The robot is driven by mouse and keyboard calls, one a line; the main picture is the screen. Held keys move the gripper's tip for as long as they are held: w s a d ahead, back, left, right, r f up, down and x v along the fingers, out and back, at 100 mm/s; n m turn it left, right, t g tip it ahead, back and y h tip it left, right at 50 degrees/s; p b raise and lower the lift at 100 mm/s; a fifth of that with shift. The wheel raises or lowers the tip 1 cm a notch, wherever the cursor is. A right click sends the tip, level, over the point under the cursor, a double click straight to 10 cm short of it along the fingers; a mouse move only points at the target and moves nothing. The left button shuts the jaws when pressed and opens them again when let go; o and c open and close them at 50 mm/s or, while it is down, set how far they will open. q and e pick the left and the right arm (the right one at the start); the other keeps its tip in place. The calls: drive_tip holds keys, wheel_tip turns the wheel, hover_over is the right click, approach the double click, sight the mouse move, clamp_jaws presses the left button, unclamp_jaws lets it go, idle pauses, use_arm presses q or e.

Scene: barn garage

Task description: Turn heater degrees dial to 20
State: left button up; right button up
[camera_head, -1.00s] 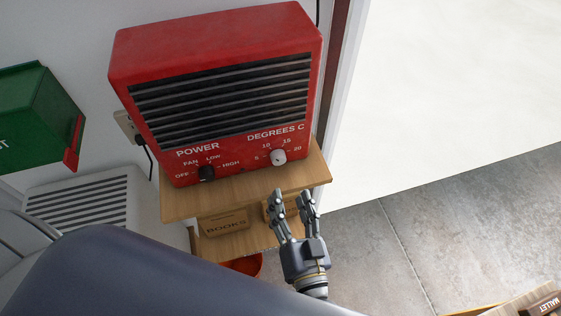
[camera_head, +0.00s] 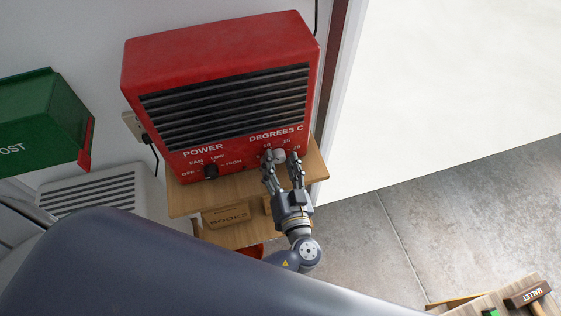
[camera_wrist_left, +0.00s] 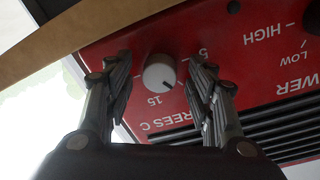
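The red heater (camera_head: 218,60) stands on a wooden shelf unit, its front facing me. Its white DEGREES C dial (camera_head: 279,156) is at the lower right of the front, partly hidden by my fingers. In the left wrist view the round white dial (camera_wrist_left: 159,72) shows a dark pointer mark near the 15 label. My left gripper (camera_head: 282,158) is at the dial, and its open fingers (camera_wrist_left: 160,78) lie on either side of it, with gaps visible. The black POWER dial (camera_head: 210,171) is left of it, pointing up toward LOW or FAN; I cannot tell which. My right gripper is not in view.
The wooden shelf (camera_head: 190,200) juts out under the heater, with a BOOKS box (camera_head: 226,216) below. A green bin (camera_head: 40,120) hangs at the left. A mallet (camera_head: 530,295) lies at the lower right.

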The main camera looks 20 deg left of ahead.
use_arm(q)
drive_tip(key=c, duration=1)
